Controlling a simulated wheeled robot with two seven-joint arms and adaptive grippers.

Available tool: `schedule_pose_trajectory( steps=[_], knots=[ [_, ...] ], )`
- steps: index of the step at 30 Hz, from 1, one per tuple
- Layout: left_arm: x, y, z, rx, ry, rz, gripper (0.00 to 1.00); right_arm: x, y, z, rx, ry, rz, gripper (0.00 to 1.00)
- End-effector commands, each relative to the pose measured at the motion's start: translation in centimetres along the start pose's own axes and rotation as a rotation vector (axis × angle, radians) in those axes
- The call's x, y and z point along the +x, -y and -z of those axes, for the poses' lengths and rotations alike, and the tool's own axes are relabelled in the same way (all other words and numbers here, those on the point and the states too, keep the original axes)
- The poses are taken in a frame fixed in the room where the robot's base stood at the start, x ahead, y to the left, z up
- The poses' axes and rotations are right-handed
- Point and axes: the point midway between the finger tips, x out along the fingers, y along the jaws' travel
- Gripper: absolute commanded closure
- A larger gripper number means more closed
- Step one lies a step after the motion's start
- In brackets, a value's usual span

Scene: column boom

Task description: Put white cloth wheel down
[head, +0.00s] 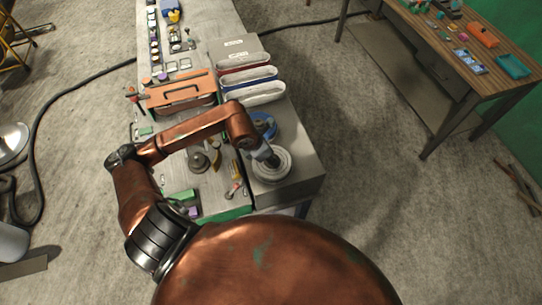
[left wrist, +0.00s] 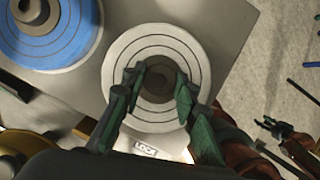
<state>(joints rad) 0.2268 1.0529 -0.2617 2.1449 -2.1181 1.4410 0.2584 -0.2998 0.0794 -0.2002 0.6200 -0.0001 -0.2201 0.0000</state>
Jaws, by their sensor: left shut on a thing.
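The white cloth wheel (head: 272,172) is a pale round disc with stitched rings and a dark hub. It lies flat at or just above the near right corner of the grey bench top; I cannot tell whether it touches. My left gripper (head: 270,158) is over it, reaching down from above. In the left wrist view, the white wheel (left wrist: 119,62) is centred, and my left gripper (left wrist: 155,92) has its fingers shut on the hub. Dark claw-like fingers on a copper arm, likely my right gripper (left wrist: 285,140), show at the lower right; their opening is unclear.
A blue wheel (left wrist: 62,52) lies beside the white one; it also shows in the head view (head: 264,124). White, red-edged and blue-edged bins (head: 262,94) stand behind it. An orange toolbox (head: 182,88) and small tools crowd the left.

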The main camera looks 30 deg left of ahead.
Motion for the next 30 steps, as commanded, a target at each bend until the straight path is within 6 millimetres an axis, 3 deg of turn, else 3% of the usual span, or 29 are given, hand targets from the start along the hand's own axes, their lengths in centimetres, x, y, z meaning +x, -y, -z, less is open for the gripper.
schedule_pose_trajectory(
  steps=[6,7,14,25,30],
  knots=[
    [0.3,0.0,0.1,0.001,0.001,-0.001,1.00,0.5,0.1,-0.1,0.001,0.000,0.001,0.60],
    [0.3,0.0,0.1,0.000,0.000,0.000,0.72,0.5,0.1,-0.1,0.001,0.000,0.001,0.60],
    [0.2,0.0,0.1,0.000,0.000,0.000,0.56,0.3,0.1,-0.1,0.001,0.001,0.001,0.60],
    [-0.1,0.0,0.0,0.000,0.000,0.000,0.55,-0.1,0.0,0.0,0.001,0.000,0.000,0.60],
    [-2.3,-0.1,0.0,0.004,0.001,-0.006,0.55,0.8,0.1,-0.1,0.001,0.001,0.000,0.60]
  ],
)
